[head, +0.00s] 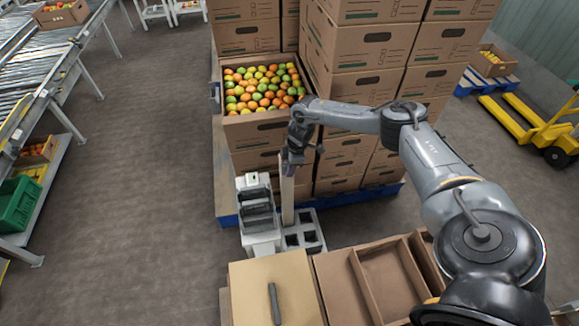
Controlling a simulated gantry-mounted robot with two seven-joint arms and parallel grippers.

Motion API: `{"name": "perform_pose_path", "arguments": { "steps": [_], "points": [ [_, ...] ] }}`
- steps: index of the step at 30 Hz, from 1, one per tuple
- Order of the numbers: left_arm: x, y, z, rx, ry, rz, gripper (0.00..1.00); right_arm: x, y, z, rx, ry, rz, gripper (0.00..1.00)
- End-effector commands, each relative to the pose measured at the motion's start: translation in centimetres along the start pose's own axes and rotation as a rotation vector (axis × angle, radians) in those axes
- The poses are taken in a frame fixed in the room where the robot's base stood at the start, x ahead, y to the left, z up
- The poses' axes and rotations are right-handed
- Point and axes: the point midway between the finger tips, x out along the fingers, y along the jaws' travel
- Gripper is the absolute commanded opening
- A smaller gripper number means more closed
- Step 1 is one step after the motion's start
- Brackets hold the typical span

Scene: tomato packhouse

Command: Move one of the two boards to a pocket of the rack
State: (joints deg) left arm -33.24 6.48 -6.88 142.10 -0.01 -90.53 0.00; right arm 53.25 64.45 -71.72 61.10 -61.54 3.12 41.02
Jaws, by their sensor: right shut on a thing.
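My right gripper (291,163) points down and is shut on the top of a narrow, pale beige board (287,200), which is upright. The board's lower end is at the back left of a low white rack (318,248) with several dark square pockets. I cannot tell whether that end is inside a pocket or just above or behind it. A white and grey unit with dark slots (257,206) stands close to the left of the board. I cannot make out a second board for certain. My left gripper is not in view.
A dark bar (274,303) lies on a closed carton (247,285) in front of the rack. Open cardboard trays (390,272) lie to its right. Stacked cartons (345,95) and a tomato crate (262,118) stand close behind on a blue pallet (360,199). The floor to the left is clear.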

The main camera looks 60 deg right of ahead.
Motion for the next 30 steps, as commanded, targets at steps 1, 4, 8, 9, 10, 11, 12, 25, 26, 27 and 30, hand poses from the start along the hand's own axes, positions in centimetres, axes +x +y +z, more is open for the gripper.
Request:
{"name": "perform_pose_path", "arguments": {
  "steps": [1,4,8,9,10,11,12,25,26,27,30],
  "points": [
    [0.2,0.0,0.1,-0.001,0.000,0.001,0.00,0.3,0.0,0.0,0.000,0.001,0.000,0.00],
    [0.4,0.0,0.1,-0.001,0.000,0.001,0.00,0.7,0.0,0.1,0.000,0.001,0.000,0.00],
    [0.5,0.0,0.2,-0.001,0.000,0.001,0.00,1.0,0.0,0.1,0.000,0.002,0.001,0.00],
    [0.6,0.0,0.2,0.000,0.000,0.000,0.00,1.1,0.0,0.1,0.000,0.002,0.001,0.00],
    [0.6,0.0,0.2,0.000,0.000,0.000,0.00,1.1,0.1,0.2,0.000,0.002,0.001,0.00],
    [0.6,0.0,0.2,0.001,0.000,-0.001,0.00,1.1,0.1,0.2,0.001,0.002,0.001,0.00],
    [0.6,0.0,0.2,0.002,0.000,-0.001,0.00,1.1,0.1,0.2,0.001,0.002,0.001,0.00],
    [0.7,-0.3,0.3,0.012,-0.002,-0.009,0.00,1.3,0.1,0.2,0.001,0.002,0.001,0.00],
    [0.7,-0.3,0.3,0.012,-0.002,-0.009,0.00,1.4,0.1,0.2,0.001,0.002,0.001,0.00],
    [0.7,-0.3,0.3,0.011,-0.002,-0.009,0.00,1.5,0.1,0.3,0.001,0.001,0.001,0.00],
    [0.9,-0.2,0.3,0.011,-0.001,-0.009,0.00,1.8,0.1,0.3,0.001,0.001,0.001,0.00]
  ]
}}
